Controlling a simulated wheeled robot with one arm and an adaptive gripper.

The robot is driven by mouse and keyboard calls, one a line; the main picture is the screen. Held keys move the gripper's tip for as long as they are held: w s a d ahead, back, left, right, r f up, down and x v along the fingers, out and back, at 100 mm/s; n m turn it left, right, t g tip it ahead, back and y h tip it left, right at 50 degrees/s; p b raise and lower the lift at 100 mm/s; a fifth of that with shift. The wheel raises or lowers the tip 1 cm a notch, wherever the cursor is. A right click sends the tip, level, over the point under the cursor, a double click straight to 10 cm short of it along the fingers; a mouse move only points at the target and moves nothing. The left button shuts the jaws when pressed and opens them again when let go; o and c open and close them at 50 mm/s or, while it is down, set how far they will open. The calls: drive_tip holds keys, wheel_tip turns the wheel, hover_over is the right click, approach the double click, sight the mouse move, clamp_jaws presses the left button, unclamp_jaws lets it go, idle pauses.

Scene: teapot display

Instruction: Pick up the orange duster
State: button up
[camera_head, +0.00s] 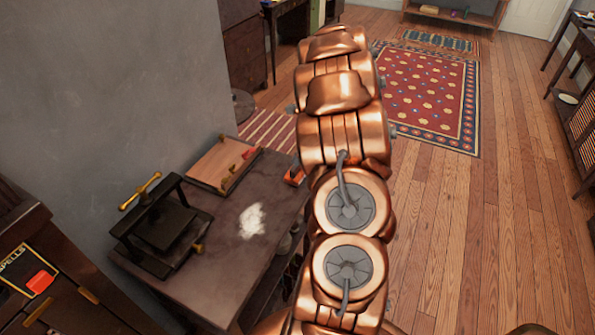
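A small orange object (294,176) sits at the right edge of the dark worktable (210,290), directly left of my copper arm. It may be the orange duster, but my arm covers part of it and its shape is unclear. A red-orange block (40,282) lies on the dark cabinet at the lower left, beside the "SPELLS" sign; I cannot tell what it is. My arm fills the middle of the view. My gripper cannot be made out.
A white powder patch (251,221) lies on the worktable. A black press (163,225) with brass handles and a wooden board (222,166) stand on it. A grey wall (110,90) rises behind. The wooden floor (470,240) at right is open, with a red rug (425,95) farther back.

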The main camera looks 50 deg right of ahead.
drive_tip(key=shift+s+p+x, duration=0.15)
drive_tip(key=shift+p+x, duration=0.25)
drive_tip(key=shift+x, duration=1.35)
drive_tip(key=shift+s+p+x, duration=0.1)
drive_tip(key=shift+p+x, duration=0.25)
drive_tip(key=shift+x, duration=1.4)
drive_tip(key=shift+f, duration=0.1)
drive_tip(key=c, duration=0.9)
drive_tip(key=shift+r+b, duration=0.55)
drive_tip(key=shift+r, duration=1.25)
drive_tip(key=s+a+b, duration=0.1)
drive_tip(key=s+a, duration=0.2)
drive_tip(key=s, duration=0.1)
drive_tip(key=s+a+r+b, duration=0.1)
drive_tip(key=s+a, duration=0.2)
drive_tip(key=s, duration=0.1)
drive_tip(key=s+a+b, duration=0.1)
drive_tip(key=s+a, duration=0.2)
drive_tip(key=s, duration=0.2)
drive_tip(key=shift+a+r, duration=0.25)
drive_tip(key=shift+a, duration=0.05)
